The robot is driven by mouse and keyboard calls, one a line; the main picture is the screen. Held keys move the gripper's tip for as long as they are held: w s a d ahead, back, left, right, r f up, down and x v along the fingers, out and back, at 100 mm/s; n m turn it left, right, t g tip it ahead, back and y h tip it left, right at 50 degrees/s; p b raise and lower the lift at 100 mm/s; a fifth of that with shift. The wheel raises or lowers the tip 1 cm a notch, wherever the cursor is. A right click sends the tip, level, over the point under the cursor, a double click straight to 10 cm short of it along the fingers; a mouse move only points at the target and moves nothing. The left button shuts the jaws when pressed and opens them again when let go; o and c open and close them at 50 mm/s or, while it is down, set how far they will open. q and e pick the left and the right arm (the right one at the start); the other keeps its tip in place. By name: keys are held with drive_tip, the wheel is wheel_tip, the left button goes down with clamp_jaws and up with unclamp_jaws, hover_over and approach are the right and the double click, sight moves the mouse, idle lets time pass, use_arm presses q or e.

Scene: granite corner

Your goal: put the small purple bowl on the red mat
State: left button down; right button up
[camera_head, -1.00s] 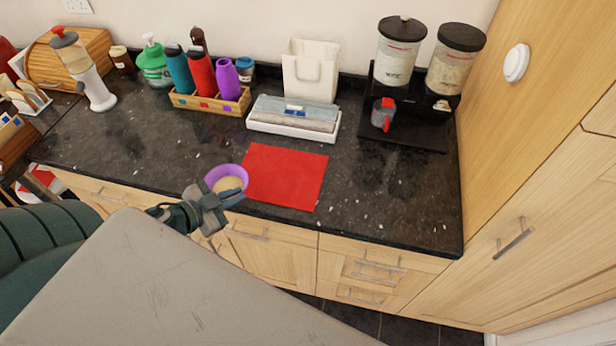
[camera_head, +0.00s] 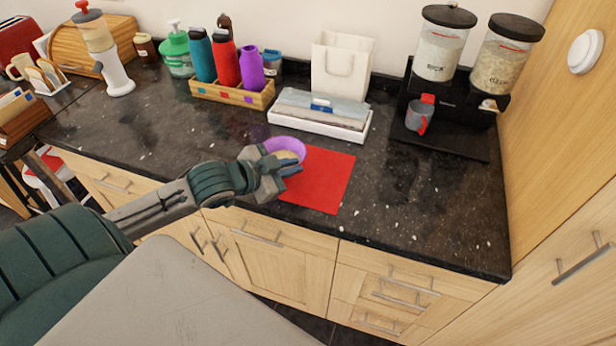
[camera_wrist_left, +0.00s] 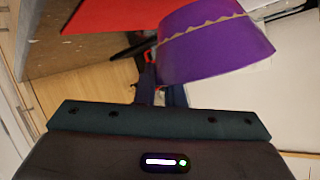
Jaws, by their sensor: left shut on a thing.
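In the left wrist view the bowl (camera_wrist_left: 215,45) looms large, purple with a wavy tan line, and hides the gripper's fingertips. The red mat also shows in the left wrist view (camera_wrist_left: 120,14). The bowl overlaps the mat's left part in the head view; I cannot tell how high it is held. My right gripper is not in view.
A white tray with folded cloths (camera_head: 318,118) lies behind the mat. A wooden box of bottles (camera_head: 232,92) stands back left. A black stand (camera_head: 440,128) with jars and a grey mug (camera_head: 419,115) stands right. Dark counter is clear right of the mat.

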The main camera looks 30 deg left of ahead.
use_arm(q)
drive_tip(key=w, duration=0.1)
drive_tip(key=w+d, duration=0.1)
drive_tip(key=w, duration=0.1)
drive_tip(key=shift+d, duration=0.15)
drive_tip(key=shift+w+d+f, duration=0.15)
drive_tip(key=shift+w, duration=0.25)
drive_tip(key=shift+w+d, duration=0.2)
drive_tip(key=shift+w, duration=0.1)
wheel_tip(320, 180, down, 3)
drive_tip(key=shift+r+p, duration=0.15)
drive_tip(key=shift+p, duration=0.5)
drive_tip(key=shift+f, duration=0.45)
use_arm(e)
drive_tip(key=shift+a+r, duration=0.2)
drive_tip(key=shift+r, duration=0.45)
use_arm(q)
drive_tip(key=shift+f, duration=0.1)
drive_tip(key=c, duration=1.5)
unclamp_jaws()
